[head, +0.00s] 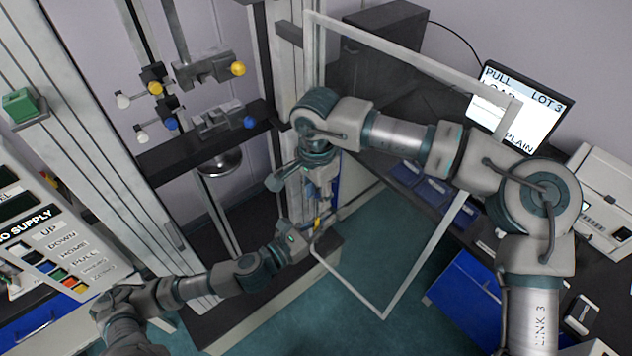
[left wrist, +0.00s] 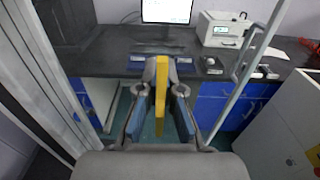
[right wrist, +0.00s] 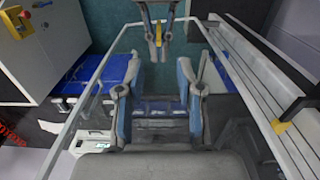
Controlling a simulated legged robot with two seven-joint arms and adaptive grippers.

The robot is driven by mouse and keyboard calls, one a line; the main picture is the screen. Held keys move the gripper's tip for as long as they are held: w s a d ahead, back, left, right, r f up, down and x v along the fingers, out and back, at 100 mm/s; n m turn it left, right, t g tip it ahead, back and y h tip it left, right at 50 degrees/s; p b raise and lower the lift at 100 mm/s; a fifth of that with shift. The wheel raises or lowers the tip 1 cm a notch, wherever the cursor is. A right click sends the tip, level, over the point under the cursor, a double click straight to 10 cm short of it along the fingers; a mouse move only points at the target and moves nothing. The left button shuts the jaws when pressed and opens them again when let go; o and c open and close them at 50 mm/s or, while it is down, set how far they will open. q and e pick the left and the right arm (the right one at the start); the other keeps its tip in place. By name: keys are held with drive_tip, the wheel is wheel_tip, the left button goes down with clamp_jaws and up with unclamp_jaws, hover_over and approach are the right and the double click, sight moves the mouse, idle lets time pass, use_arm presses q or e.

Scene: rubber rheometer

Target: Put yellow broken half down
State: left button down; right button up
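The yellow broken half (left wrist: 160,92) is a thin yellow strip. It stands between the fingertips of my left gripper (left wrist: 161,72), which are closed around it. In the head view a small patch of the yellow piece (head: 318,222) shows near the picture's middle, and my left gripper (head: 308,232) is small and partly hard to make out. My right gripper (head: 324,192) points down just above it. In the right wrist view its fingers (right wrist: 156,75) are spread with nothing between them, and the left gripper with the yellow strip (right wrist: 158,36) shows beyond.
A clear framed door panel (head: 440,240) stands open beside both grippers. The tester's clamps (head: 205,68) are at the upper left. A dark bench with a monitor (head: 515,105), blue trays (head: 430,190) and a printer (left wrist: 225,28) lies to the right.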

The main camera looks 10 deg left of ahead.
sight(317, 217)
wheel_tip(317, 217, down, 9)
drive_tip(key=shift+r, duration=0.2)
clamp_jaws()
use_arm(q)
drive_tip(key=c, duration=1.2)
unclamp_jaws()
drive_tip(key=shift+c, duration=0.2)
